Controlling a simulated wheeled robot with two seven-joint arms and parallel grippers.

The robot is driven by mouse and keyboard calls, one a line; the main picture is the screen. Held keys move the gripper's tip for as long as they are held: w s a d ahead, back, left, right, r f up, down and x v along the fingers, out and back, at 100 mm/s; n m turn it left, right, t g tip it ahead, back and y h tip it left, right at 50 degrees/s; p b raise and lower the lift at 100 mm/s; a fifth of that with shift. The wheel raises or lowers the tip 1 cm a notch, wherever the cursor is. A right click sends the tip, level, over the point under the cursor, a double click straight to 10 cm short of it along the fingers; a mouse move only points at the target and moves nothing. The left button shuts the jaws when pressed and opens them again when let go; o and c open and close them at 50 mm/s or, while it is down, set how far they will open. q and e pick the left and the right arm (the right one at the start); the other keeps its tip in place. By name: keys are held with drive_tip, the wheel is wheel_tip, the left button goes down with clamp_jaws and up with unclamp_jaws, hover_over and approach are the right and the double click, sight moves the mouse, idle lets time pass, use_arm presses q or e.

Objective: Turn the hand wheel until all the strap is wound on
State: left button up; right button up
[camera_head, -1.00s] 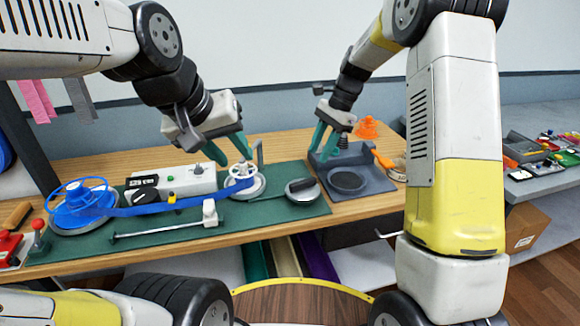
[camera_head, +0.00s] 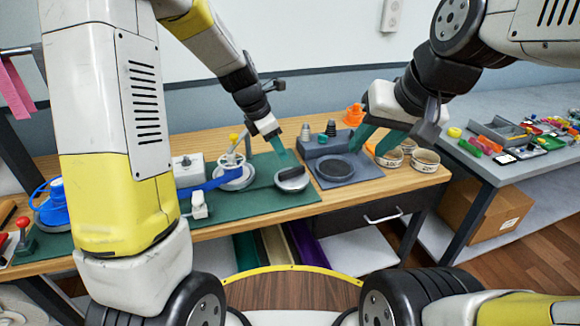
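The white hand wheel (camera_head: 233,163) sits on a round spool on the green mat, with a yellow tip above it and a grey post beside it. The blue strap (camera_head: 206,184) runs from it to the left, behind my arm. The blue reel (camera_head: 52,207) is at the far left, partly hidden by my arm.
The grey tray (camera_head: 321,182) with a round dark recess is at the bench's right. Round tins (camera_head: 425,161) and an orange piece (camera_head: 353,115) stand near my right gripper. A white box (camera_head: 193,171) stands behind the strap. A side table (camera_head: 515,182) with colored parts is further right.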

sight(291, 170)
use_arm(q)
drive_tip(key=shift+w+d+f+n, duration=0.3)
drive_tip(key=shift+f+n, duration=0.1)
drive_tip(key=shift+f, duration=0.25)
drive_tip(key=shift+w+d+f+n, duration=0.15)
drive_tip(key=shift+w+f+n, duration=0.1)
drive_tip(key=shift+f+n, duration=0.25)
drive_tip(key=x, duration=0.7)
drive_tip(key=shift+f, duration=0.25)
clamp_jaws()
